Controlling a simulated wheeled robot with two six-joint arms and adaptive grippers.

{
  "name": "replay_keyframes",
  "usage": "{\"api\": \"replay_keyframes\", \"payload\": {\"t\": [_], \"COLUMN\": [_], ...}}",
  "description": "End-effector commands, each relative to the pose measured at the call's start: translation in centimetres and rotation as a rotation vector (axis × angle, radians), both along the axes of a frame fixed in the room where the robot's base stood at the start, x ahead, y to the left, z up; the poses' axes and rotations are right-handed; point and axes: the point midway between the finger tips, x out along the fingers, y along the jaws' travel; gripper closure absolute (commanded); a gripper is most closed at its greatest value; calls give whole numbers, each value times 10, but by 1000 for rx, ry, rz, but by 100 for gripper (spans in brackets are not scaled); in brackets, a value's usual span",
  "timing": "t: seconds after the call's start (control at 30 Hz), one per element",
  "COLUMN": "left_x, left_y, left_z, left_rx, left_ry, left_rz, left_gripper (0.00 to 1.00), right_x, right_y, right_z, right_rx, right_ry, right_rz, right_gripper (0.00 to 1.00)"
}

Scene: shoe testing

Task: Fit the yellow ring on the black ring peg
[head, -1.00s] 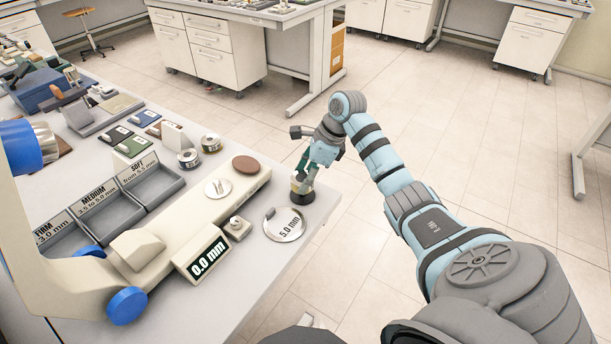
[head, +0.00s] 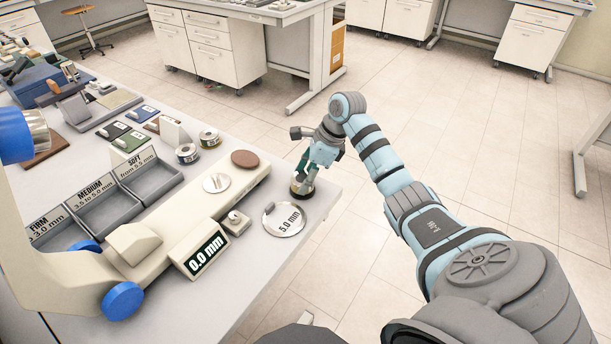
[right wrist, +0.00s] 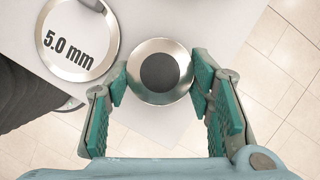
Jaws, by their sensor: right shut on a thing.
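My right gripper (head: 306,176) hangs over the bench's right edge, fingers pointing down. In the right wrist view its green-padded fingers (right wrist: 159,88) are shut on a shiny metallic ring (right wrist: 160,99), one on each side. My left gripper is not in view.
A silver disc marked 5.0 mm (head: 284,219) lies just left of the peg. The beige tester with a 0.0 mm display (head: 206,252) and grey sorting trays (head: 150,183) stand further left. The bench edge is close on the right, with open floor beyond.

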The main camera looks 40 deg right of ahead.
Motion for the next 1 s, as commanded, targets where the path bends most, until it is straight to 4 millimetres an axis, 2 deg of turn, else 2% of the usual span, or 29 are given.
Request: {"api": "replay_keyframes", "payload": {"t": [0.4, 0.43, 0.57, 0.87, 1.0], "left_x": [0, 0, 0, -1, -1], "left_y": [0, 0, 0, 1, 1], "left_z": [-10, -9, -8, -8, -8], "left_rx": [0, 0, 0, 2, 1], "left_ry": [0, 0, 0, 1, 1], "left_rz": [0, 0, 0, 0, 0], "left_gripper": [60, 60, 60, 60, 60], "right_x": [0, 0, 0, 0, -4], "right_y": [0, 0, 0, 0, -6], "right_z": [-11, -11, -10, -9, 6], "right_rx": [0, 0, 0, 0, -2], "right_ry": [0, 0, 0, 0, -3], "right_rz": [0, 0, 0, 0, -2], "right_gripper": [81, 49, 29, 29, 29]}}
